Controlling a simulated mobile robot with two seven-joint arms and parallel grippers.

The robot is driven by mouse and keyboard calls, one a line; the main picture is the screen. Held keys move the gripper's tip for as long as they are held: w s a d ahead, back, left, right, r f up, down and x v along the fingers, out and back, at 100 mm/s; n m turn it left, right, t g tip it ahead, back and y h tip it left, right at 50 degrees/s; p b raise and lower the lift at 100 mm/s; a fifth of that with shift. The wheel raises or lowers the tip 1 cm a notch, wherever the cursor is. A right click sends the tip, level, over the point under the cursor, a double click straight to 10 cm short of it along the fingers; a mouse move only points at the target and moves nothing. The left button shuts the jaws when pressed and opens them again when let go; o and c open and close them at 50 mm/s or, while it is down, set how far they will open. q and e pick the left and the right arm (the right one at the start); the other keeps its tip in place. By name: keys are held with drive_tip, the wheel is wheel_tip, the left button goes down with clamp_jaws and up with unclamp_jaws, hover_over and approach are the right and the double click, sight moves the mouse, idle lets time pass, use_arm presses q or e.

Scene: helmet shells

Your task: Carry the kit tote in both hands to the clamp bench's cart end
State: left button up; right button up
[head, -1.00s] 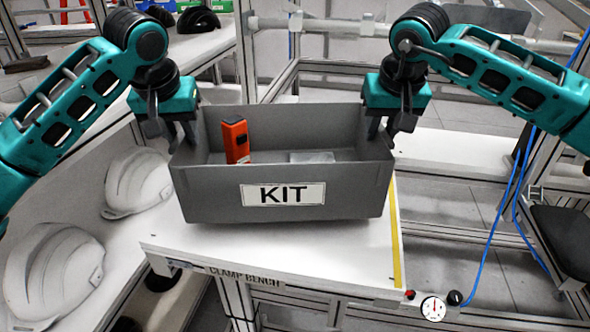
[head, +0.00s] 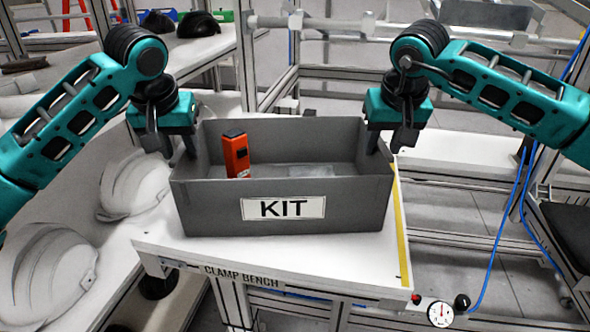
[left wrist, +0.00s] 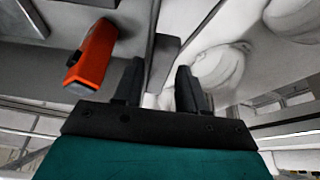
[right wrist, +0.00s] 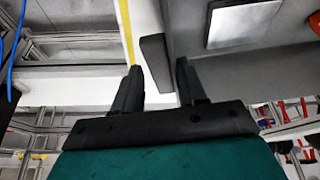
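The grey kit tote (head: 345,207) sits upright on the white clamp bench top (head: 215,255), near its yellow-striped right end, and appears to rest on it. It holds an orange device (head: 237,155) and a pale flat item (head: 312,171). My left gripper (head: 170,148) is at the tote's left end wall and my right gripper (head: 390,143) at its right end wall. In the left wrist view the fingers (left wrist: 160,75) stand apart with a grey tab between them. The right wrist view shows the right fingers (right wrist: 157,75) likewise apart around a tab, with gaps visible.
White helmet shells (head: 50,275) lie on the surface at the left. A gauge (head: 440,313) and black knob (head: 462,301) are by the bench's front right corner. Blue hose (head: 510,215) hangs at the right. Aluminium frames stand behind.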

use_arm(q)
drive_tip(key=shift+o, duration=1.3)
use_arm(e)
drive_tip(key=shift+o, duration=1.3)
use_arm(q)
drive_tip(key=shift+d, duration=0.15)
use_arm(e)
drive_tip(key=shift+a, duration=0.15)
use_arm(q)
drive_tip(key=shift+r, duration=0.15)
use_arm(e)
drive_tip(key=shift+s+r, duration=0.1)
drive_tip(key=shift+r, duration=0.1)
use_arm(q)
drive_tip(key=v, duration=1.1)
drive_tip(key=shift+s+r, duration=0.25)
drive_tip(key=shift+r, duration=0.1)
use_arm(e)
drive_tip(key=v, duration=1.1)
drive_tip(key=shift+s+r, duration=0.2)
drive_tip(key=shift+r, duration=0.15)
